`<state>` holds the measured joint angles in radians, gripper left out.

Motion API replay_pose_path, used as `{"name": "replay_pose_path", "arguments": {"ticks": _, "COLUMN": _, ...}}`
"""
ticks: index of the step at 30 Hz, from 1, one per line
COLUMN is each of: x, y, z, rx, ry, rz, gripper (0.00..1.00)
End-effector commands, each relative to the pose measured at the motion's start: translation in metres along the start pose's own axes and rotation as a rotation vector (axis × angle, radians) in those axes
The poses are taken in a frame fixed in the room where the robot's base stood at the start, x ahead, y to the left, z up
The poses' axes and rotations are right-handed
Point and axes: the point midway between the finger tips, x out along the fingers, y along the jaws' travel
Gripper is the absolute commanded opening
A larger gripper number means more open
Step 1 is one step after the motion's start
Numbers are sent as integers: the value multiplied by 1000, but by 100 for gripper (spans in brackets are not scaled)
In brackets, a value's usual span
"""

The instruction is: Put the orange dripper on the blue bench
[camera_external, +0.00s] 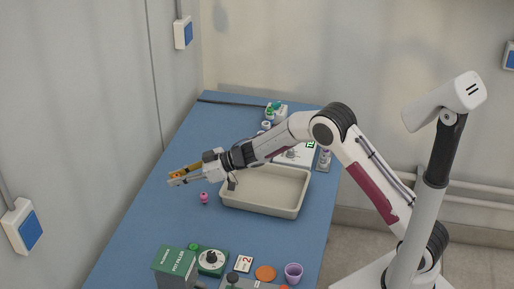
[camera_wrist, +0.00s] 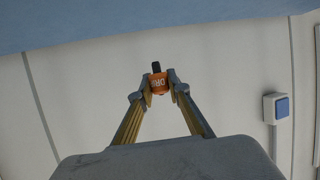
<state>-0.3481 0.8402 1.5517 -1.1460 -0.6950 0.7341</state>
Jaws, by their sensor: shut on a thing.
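The orange dripper (camera_wrist: 159,84), with dark lettering and a black tip, is pinched between the fingertips of my gripper (camera_wrist: 160,82) in the wrist view. In the external view my gripper (camera_external: 177,178) reaches out over the left part of the blue bench (camera_external: 141,222), left of the tray. The bench also shows as a blue band along the top of the wrist view (camera_wrist: 90,24). The dripper appears apart from the bench, but I cannot tell its exact height.
A cream tray (camera_external: 262,209) stands right of my gripper. A small pink object (camera_external: 204,198) stands just below it. A green box (camera_external: 174,263), a green dial device (camera_external: 211,262), an orange disc (camera_external: 265,273) and a purple cup (camera_external: 293,272) fill the near end. The bench's left side is clear.

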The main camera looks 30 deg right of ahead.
Motion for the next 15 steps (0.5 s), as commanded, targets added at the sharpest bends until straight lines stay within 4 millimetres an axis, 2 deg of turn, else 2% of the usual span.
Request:
{"name": "replay_pose_path", "arguments": {"ticks": 1, "x": 6, "y": -10, "z": 2, "rx": -1, "ry": -2, "rz": -8, "gripper": 6}}
{"name": "replay_pose_path", "arguments": {"ticks": 3, "x": 12, "y": -16, "z": 5, "rx": 0, "ry": -2, "rz": -7, "gripper": 6}}
{"name": "replay_pose_path", "arguments": {"ticks": 8, "x": 11, "y": -6, "z": 7, "rx": 8, "ry": 0, "rz": 17, "gripper": 6}}
{"name": "replay_pose_path", "arguments": {"ticks": 15, "x": 11, "y": -7, "z": 7, "rx": 6, "ry": 0, "rz": 8, "gripper": 6}}
